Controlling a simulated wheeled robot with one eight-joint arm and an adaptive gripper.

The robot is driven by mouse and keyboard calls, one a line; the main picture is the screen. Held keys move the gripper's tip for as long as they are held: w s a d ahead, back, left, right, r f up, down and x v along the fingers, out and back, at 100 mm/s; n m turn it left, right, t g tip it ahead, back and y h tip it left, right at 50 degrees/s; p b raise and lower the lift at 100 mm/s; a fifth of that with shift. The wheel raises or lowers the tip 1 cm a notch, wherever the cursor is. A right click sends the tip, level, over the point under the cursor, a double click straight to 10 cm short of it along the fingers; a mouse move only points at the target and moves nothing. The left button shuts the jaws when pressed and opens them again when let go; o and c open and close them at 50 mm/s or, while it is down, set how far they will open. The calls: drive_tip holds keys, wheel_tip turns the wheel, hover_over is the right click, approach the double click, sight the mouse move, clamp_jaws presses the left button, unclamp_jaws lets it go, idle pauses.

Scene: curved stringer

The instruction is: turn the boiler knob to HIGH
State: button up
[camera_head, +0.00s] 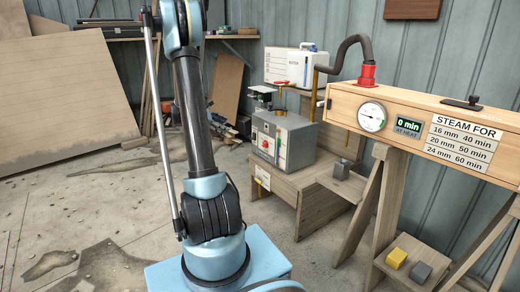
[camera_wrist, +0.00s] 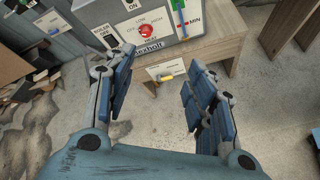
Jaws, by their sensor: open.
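The boiler is a grey box (camera_head: 285,138) on a low wooden bench in the head view, left of the steam chest. Its round red knob (camera_head: 265,145) is on the front face. In the wrist view the boiler (camera_wrist: 100,18) is at the top, and the red knob (camera_wrist: 149,32) sits on a white dial plate with LOW printed above it. The knob's exact pointing is too small to tell. My gripper (camera_wrist: 160,68) is open and empty in the wrist view, its fingers apart and below the knob in the picture, not touching it. The head view does not show the gripper.
The bench (camera_head: 300,195) holds the boiler, with a white water container (camera_head: 295,66) behind it. A green-blue gauge with a red MIN mark (camera_wrist: 185,22) is right of the knob. A wooden steam chest (camera_head: 440,130) on trestles stands at right. Floor before the bench is clear.

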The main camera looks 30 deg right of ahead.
drive_tip(key=w+d+f+n+h, duration=0.35)
drive_tip(key=w+d+f, duration=0.45)
drive_tip(key=f, duration=0.3)
drive_tip(key=n+g+h, duration=0.1)
drive_tip(key=n+h, duration=0.2)
drive_tip(key=n, duration=0.1)
approach(263, 145)
drive_tip(key=d, duration=0.8)
drive_tip(key=shift+w+d+f, duration=0.15)
drive_tip(key=shift+d, duration=0.05)
drive_tip(key=shift+c, duration=0.5)
drive_tip(key=shift+a, duration=0.1)
drive_tip(key=c, duration=1)
